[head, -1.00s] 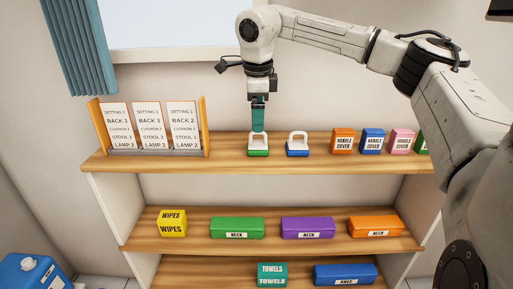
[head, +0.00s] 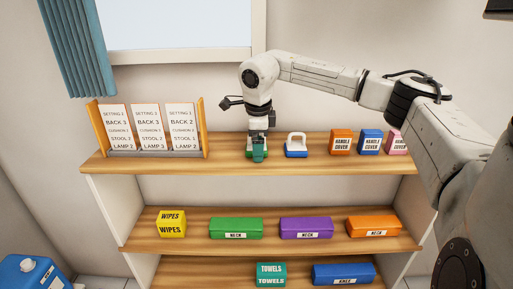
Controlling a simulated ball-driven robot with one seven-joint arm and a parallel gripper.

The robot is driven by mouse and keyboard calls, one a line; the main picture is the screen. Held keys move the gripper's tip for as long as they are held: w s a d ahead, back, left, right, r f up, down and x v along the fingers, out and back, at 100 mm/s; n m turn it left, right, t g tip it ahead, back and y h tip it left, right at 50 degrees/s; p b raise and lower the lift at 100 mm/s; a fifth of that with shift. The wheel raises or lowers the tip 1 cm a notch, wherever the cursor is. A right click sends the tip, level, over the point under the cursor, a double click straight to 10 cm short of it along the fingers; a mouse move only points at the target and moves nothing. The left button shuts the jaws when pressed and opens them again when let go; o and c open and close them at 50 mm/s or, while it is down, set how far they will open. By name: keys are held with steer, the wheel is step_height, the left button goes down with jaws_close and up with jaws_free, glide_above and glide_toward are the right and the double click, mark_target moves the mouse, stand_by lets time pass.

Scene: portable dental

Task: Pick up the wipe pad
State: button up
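Two pads with white loop handles stand on the top shelf. The one with the green base (head: 249,153) is mostly hidden behind my gripper; only bits of it show. The one with the blue base (head: 296,150) stands just to its right, in full view. My gripper (head: 258,157), with teal fingers, is low at the green-based pad, in front of or around its handle. I cannot tell whether the fingers touch it or are closed.
A wooden card rack (head: 201,125) stands at the left of the top shelf (head: 225,166). Handle cover boxes in orange (head: 340,142), blue (head: 370,142) and pink (head: 396,141) stand to the right. A yellow wipes box (head: 171,224) and several neck boxes sit on the shelf below.

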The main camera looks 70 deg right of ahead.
steer(key=shift+c, duration=0.5)
steer(key=c, duration=1)
steer(key=shift+r, duration=0.1)
steer(key=shift+r, duration=0.5)
steer(key=r, duration=0.2)
steer(key=shift+s+a+r, duration=0.15)
steer(key=shift+s+r, duration=0.05)
steer(key=shift+r, duration=0.2)
steer(key=s+a+r, duration=0.2)
steer(key=s+r, duration=0.1)
steer(key=s+a+r+b, duration=0.1)
steer(key=s+a+r, duration=0.2)
steer(key=s, duration=0.1)
steer(key=s+a+r+b, duration=0.1)
steer(key=s+a+r, duration=0.2)
steer(key=shift+s+a, duration=0.15)
steer(key=shift+s, duration=0.2)
